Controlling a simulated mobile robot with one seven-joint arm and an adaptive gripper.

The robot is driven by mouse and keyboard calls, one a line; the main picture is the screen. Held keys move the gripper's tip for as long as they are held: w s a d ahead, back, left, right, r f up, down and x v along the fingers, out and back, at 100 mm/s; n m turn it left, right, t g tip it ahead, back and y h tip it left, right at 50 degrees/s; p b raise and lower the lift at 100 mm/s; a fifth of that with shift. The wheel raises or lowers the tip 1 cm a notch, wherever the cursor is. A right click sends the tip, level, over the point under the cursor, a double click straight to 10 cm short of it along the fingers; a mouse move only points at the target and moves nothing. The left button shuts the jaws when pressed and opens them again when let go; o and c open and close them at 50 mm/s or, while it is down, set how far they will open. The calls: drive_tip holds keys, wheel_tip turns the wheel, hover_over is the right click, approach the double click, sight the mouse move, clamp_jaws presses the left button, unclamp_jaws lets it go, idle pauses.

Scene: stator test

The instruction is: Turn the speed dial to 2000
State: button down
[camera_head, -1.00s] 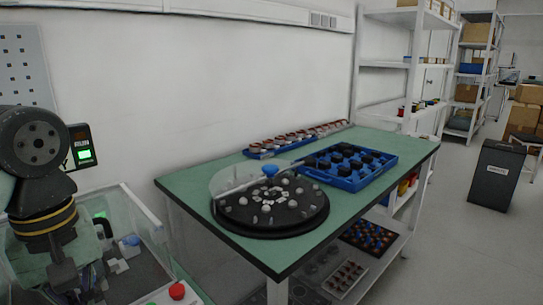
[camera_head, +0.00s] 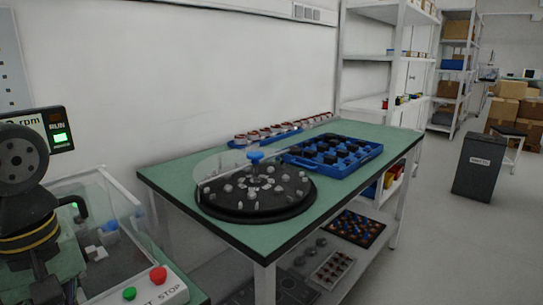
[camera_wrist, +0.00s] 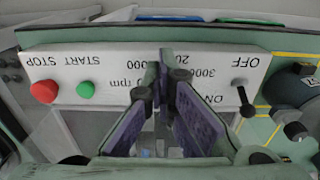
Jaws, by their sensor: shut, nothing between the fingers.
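The speed dial's panel (camera_wrist: 112,68) is a white strip, upside down in the wrist view. Its numbers 1000, 2000 and 3000 and the word rpm show around my gripper (camera_wrist: 166,62). The dial itself is hidden behind the fingers, so its setting cannot be read. My gripper is shut and empty, in front of the numbered area; contact with the dial cannot be told. In the head view the panel (camera_head: 179,290) shows at the lower left, and the rpm display (camera_head: 60,138) has a green RUN lamp; its number is cut off.
Beside the dial area are a red STOP button (camera_wrist: 44,91), a green START button (camera_wrist: 86,89) and a black ON/OFF lever (camera_wrist: 244,101). A clear guard (camera_head: 118,215) stands behind the panel. A green table (camera_head: 228,238) holds a black turntable (camera_head: 232,210) and a blue tray (camera_head: 355,165).

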drive_tip(key=shift+s+a+f+p, duration=0.15)
drive_tip(key=shift+s+f+p, duration=0.25)
drive_tip(key=shift+s+f, duration=0.05)
idle(0.5)
drive_tip(key=shift+s+a, duration=0.2)
drive_tip(key=shift+a, duration=0.05)
drive_tip(key=shift+s+a+p, duration=0.1)
drive_tip(key=shift+a+p, duration=0.1)
drive_tip(key=shift+p, duration=0.25)
drive_tip(key=shift+a+r, duration=0.1)
drive_tip(key=shift+a, duration=0.1)
drive_tip(key=shift+s+d, duration=0.2)
drive_tip(key=shift+s, duration=0.1)
wheel_tip(320, 180, up, 6)
drive_tip(key=p, duration=0.5)
